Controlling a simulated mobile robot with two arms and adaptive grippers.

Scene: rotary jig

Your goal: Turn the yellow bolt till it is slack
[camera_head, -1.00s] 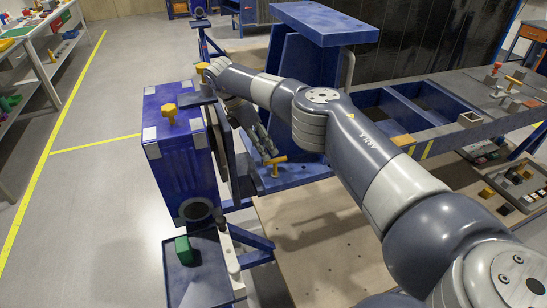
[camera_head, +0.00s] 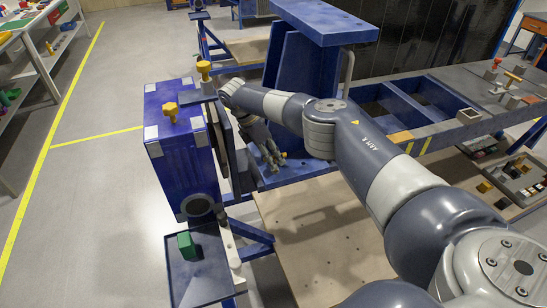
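A yellow bolt with a T-shaped handle stands on the blue angled fixture (camera_head: 312,168). Only a small yellow end of the bolt (camera_head: 284,154) shows, just right of the fingers; the rest is hidden behind them. My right gripper (camera_head: 270,157) points down at the bolt, its fingers over or beside the handle. I cannot tell whether they are shut on it or touch it. My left gripper is not in view.
A yellow knob (camera_head: 170,111) sits on the blue box (camera_head: 181,160). Another yellow knob (camera_head: 204,71) stands on the jig's upper arm. A green block (camera_head: 186,244) lies on the blue shelf (camera_head: 200,275).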

